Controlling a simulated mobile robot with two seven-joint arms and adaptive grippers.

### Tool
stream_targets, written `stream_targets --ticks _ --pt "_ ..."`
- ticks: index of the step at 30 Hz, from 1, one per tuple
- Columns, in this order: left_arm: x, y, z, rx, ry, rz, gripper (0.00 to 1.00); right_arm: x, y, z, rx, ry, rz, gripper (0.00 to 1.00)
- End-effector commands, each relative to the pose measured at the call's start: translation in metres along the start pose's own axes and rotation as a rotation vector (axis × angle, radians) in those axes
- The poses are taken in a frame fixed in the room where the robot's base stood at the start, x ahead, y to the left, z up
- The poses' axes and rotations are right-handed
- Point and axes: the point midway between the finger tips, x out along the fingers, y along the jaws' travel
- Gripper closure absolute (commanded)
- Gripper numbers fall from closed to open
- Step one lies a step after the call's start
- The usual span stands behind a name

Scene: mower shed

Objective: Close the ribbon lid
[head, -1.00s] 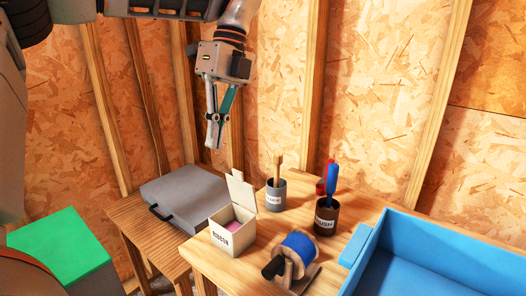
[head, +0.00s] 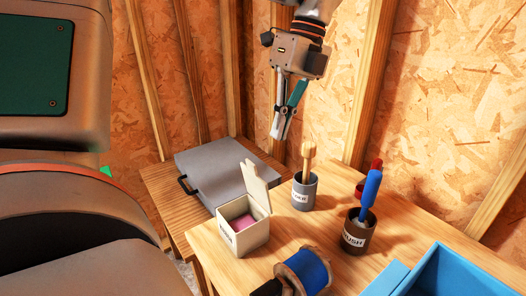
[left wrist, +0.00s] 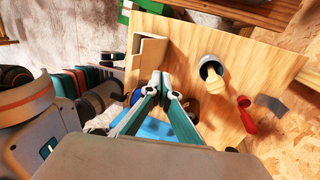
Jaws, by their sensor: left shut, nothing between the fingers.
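The ribbon box (head: 243,230) is a small cream box with a label on its front, on the wooden table. Its lid (head: 256,187) stands open and upright at the back edge. Something pink (head: 243,222) lies inside. My left gripper (head: 279,136) is shut and empty, in the air above and behind the box, pointing down. In the left wrist view the fingertips (left wrist: 167,78) are together, and the ribbon lid (left wrist: 151,61) shows just left of them, apart from them. My right gripper is not in view.
A grey cup with a wooden-handled tool (head: 304,192) stands right of the box. A brown brush cup (head: 357,236), a blue spool (head: 303,272) and a blue bin (head: 470,272) are farther right. A grey case (head: 212,172) lies on the lower table behind.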

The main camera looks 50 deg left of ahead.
Motion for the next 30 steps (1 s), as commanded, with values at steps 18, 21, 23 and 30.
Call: stream_targets --ticks 18,21,23,30 --pt "0.055 0.036 0.000 0.000 0.001 0.000 1.00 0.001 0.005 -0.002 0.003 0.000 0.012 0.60" --pt "0.055 0.036 0.000 -0.001 0.001 0.000 1.00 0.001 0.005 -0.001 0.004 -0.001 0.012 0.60" --pt "0.055 0.036 0.000 -0.001 0.001 0.000 1.00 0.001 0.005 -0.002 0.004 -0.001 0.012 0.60" --pt "0.055 0.036 0.001 0.000 0.001 -0.005 1.00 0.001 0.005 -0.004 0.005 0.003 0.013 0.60"
